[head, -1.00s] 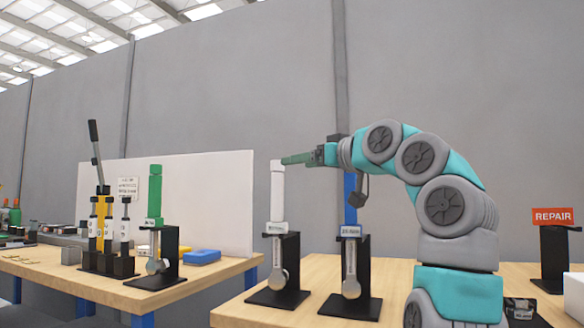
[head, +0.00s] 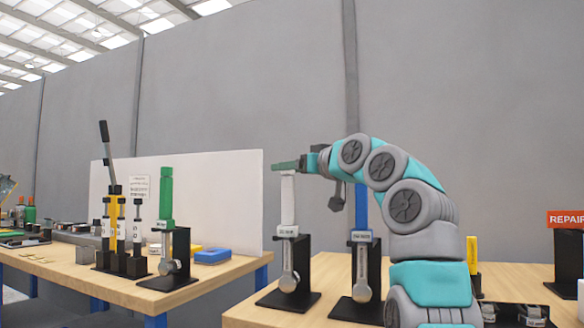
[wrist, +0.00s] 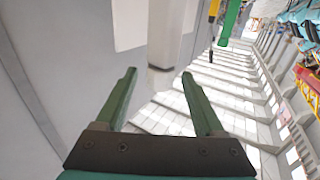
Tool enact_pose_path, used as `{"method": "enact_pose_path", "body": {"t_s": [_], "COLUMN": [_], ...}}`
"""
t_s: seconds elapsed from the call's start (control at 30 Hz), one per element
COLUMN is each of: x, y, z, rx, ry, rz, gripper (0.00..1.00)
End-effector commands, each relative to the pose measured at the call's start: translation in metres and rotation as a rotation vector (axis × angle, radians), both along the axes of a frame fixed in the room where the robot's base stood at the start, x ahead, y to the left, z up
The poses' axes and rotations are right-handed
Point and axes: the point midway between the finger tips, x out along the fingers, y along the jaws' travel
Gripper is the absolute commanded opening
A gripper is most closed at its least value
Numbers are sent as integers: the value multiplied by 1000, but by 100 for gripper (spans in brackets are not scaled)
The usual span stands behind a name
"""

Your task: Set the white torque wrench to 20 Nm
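The white torque wrench (head: 288,200) stands upright in a black stand (head: 303,262) on the wooden table, with a small display on it too small to read. In the head view, my gripper (head: 284,166) is level with the top of its handle. In the wrist view, the two green fingers (wrist: 158,74) are apart and empty. The white handle (wrist: 170,32) shows beyond and between the fingertips, its end reaching about the tips. I cannot tell whether they touch it. The head view hides part of the handle top behind my fingers.
A blue wrench (head: 361,208) stands close to the right, partly behind my arm. A green wrench (head: 166,200) stands on the left table (head: 215,275), near a white board (head: 225,185). A yellow wrench (head: 472,255) and a red REPAIR sign (head: 566,218) are further right.

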Motion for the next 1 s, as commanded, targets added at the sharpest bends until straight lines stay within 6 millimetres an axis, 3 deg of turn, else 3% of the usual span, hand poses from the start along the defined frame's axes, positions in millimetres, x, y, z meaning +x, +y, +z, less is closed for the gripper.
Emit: {"method": "enact_pose_path", "body": {"t_s": [0.07,0.6,1.0], "x": [0,0,3], "y": [0,0,-1], "z": [0,0,4], "rx": [0,0,2], "ry": [0,1,7], "rz": [0,0,73], "gripper": [62,1,0]}}
